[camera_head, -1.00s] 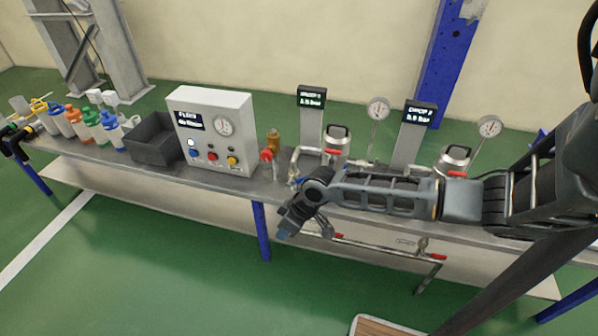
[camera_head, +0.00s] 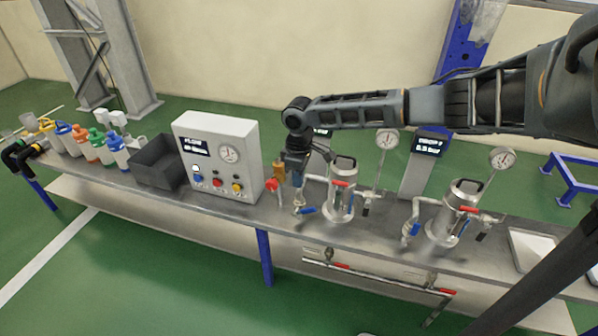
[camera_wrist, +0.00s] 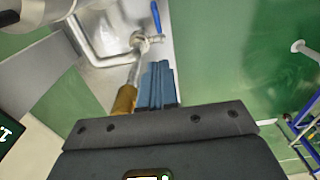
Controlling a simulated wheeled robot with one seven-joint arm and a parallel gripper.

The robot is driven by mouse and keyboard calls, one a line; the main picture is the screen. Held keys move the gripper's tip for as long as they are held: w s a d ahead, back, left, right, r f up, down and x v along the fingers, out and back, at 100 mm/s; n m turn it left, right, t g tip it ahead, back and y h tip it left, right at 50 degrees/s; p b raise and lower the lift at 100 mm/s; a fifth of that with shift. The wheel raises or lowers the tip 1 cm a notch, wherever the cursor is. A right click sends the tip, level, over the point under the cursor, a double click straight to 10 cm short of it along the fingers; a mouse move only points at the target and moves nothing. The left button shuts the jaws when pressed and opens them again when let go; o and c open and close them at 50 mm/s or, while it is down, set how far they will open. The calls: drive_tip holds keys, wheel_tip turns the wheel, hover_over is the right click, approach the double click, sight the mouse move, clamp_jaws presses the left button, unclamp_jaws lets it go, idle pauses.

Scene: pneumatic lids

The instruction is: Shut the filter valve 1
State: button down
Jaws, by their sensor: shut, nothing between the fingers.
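The first metal filter canister (camera_head: 342,196) stands upright on the bench. I cannot tell which is filter valve 1. My gripper (camera_head: 297,184) points down above the left pipe, shut and empty. In the wrist view its blue fingers (camera_wrist: 157,82) are together, apart from the blue lever (camera_wrist: 156,17) beyond them. The brass-coloured fitting (camera_wrist: 124,100) is close beside the fingers.
A white control box (camera_head: 216,155) with buttons and a red knob (camera_head: 271,185) are left of my gripper. A second canister (camera_head: 447,215) and gauges stand to the right. Lower pipes with red levers (camera_head: 340,267) run below the bench front. Bench edge is clear near the blue lever.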

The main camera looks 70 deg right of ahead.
sight(308, 211)
drive_tip(key=f, duration=0.2)
drive_tip(key=s+f, duration=0.1)
drive_tip(key=f, duration=0.3)
drive_tip(key=shift+s+d+f, duration=0.1)
drive_tip(key=shift+s+f, duration=0.15)
drive_tip(key=shift+f, duration=0.15)
drive_tip(key=shift+s+f, duration=0.35)
drive_tip(key=shift+f, duration=0.2)
drive_tip(key=shift+s+d+f, duration=0.1)
drive_tip(key=shift+s+f, duration=0.3)
drive_tip(key=shift+s, duration=0.35)
drive_tip(key=shift+s+f, duration=0.4)
drive_tip(key=shift+s, duration=0.3)
drive_tip(key=shift+w+f, duration=0.1)
drive_tip(key=shift+f, duration=0.05)
